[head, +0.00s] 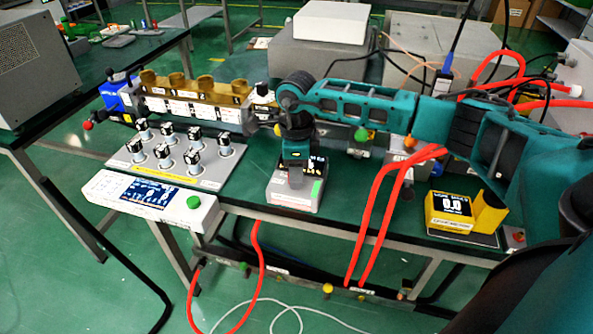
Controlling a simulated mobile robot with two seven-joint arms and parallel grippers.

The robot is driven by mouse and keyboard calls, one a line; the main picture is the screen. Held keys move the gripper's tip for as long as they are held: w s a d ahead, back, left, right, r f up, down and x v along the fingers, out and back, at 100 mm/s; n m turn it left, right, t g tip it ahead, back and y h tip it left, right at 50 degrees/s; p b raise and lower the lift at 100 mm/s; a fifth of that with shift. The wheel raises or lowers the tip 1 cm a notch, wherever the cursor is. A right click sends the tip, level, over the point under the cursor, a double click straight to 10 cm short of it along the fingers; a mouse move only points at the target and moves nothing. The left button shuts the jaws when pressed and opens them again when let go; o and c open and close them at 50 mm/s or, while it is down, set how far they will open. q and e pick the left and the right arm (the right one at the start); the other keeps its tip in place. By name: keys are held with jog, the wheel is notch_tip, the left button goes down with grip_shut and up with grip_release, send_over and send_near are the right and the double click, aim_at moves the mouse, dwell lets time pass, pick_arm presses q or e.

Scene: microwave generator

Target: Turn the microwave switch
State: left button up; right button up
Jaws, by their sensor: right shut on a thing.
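A small grey-white box (293,198) with a dark display and a green label stands at the front edge of the green table. My right arm reaches in from the right, and my right gripper (295,177) points straight down onto the top of this box. The gripper is shut on the box's switch, which is mostly hidden by the fingers, so its turned position cannot be read. My left gripper is not in view.
A panel (216,178) with several black-and-white knobs lies to the left, with a white display unit (110,190) before it. A brass waveguide (160,81) runs behind. A yellow meter (450,206) stands to the right. Red hoses (376,200) hang over the front edge.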

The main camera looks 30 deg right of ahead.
jog(key=o, duration=1)
jog(key=shift+o, duration=0.2)
